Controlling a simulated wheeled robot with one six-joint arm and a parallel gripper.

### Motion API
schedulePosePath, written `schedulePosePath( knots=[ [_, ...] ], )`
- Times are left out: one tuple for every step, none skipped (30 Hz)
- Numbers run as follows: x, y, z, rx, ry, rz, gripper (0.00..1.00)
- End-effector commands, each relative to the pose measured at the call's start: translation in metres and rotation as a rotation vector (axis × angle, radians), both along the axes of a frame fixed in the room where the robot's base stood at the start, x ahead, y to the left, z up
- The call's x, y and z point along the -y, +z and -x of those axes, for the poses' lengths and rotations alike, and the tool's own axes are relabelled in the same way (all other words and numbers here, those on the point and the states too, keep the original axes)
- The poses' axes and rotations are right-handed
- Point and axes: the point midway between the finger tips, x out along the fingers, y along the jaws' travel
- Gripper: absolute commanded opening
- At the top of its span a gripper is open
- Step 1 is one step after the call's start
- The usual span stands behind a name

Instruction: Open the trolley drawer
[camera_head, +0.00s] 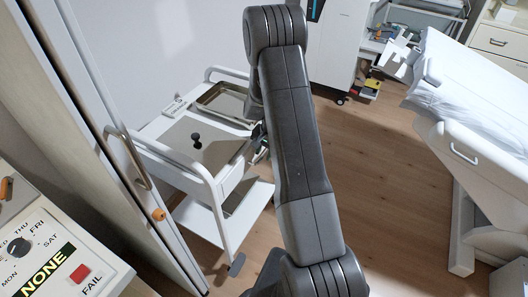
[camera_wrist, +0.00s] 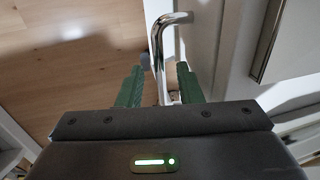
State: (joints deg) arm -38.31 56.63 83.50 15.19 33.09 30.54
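The white trolley (camera_head: 226,215) stands left of centre in the head view, with a raised rail at each end. My gripper (camera_head: 262,143) is at its right side, partly hidden behind my arm. In the wrist view a bent chrome bar handle (camera_wrist: 157,45) stands out from a white panel (camera_wrist: 202,45), which looks like the drawer front. My gripper (camera_wrist: 160,88) has its two green fingers apart, one on each side of the bar. Gaps show between bar and fingers. The bar's lower end is hidden by the gripper body. I cannot tell whether the drawer is shut.
A metal tray (camera_head: 224,101) and a dark knob (camera_head: 196,137) are on the trolley top. A cabinet door with a handle (camera_head: 128,158) is close on the left. A white couch (camera_head: 470,105) stands at the right. Wooden floor (camera_head: 385,190) is clear between trolley and couch.

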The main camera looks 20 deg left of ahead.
Motion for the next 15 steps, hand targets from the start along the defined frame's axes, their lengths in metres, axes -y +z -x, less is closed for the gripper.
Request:
schedulePosePath(
  knots=[
    [-0.0001, 0.0, 0.0, 0.0, 0.0, 0.0, 0.33],
    [-0.0001, 0.0, 0.0, 0.0, 0.0, 0.0, 0.33],
    [0.0, 0.0001, 0.0, 0.0, 0.0, 0.0, 0.33],
    [0.0, 0.0001, -0.0001, 0.0, 0.0, 0.0, 0.33],
    [0.0, 0.0001, -0.0001, 0.0, 0.0, 0.0, 0.29],
    [0.0, 0.0001, -0.0001, 0.0, 0.0, 0.0, 0.21],
    [0.0001, 0.0001, -0.0001, 0.0, 0.0, 0.0, 0.15],
    [0.0001, 0.0001, -0.0001, 0.0, 0.0, 0.0, 0.09],
    [0.0001, 0.0002, -0.0001, 0.0, 0.0, 0.0, 0.01],
    [0.0001, 0.0002, -0.0001, 0.0, 0.0, 0.0, 0.0],
    [0.0001, 0.0002, -0.0001, 0.0, 0.0, 0.0, 0.0],
    [0.0001, 0.0002, -0.0001, 0.0, 0.0, 0.0, 0.0],
    [0.0002, 0.0002, 0.0, 0.0, 0.0, 0.0, 0.0],
    [0.0003, 0.0003, -0.0001, 0.0, 0.0, 0.0, 0.0],
    [0.0003, 0.0003, -0.0001, 0.0, 0.0, 0.0, 0.0]
  ],
)
